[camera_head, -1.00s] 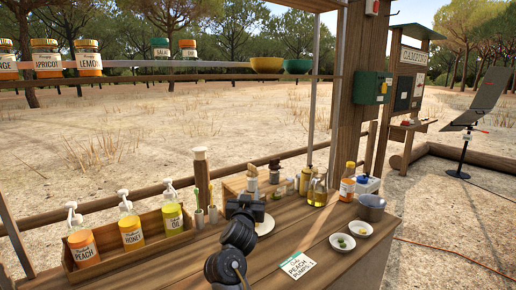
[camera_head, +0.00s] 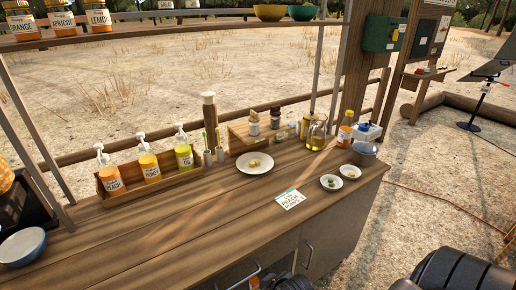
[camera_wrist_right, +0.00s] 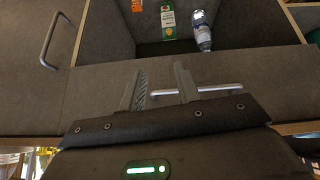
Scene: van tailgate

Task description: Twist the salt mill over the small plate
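My right gripper (camera_wrist_right: 160,78) is open and empty, fingers apart in front of the drawer's bar handle (camera_wrist_right: 220,89). It shows dark at the head view's lower edge (camera_head: 291,283). My left gripper is out of view.
The counter (camera_head: 190,225) is clear at front middle. A wooden tray (camera_head: 188,178) holds pump bottles. Two small dishes (camera_head: 331,183) (camera_head: 350,171), a card (camera_head: 290,199) and an oil jug (camera_head: 317,135) are at right. A blue bowl (camera_head: 22,246) is at left.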

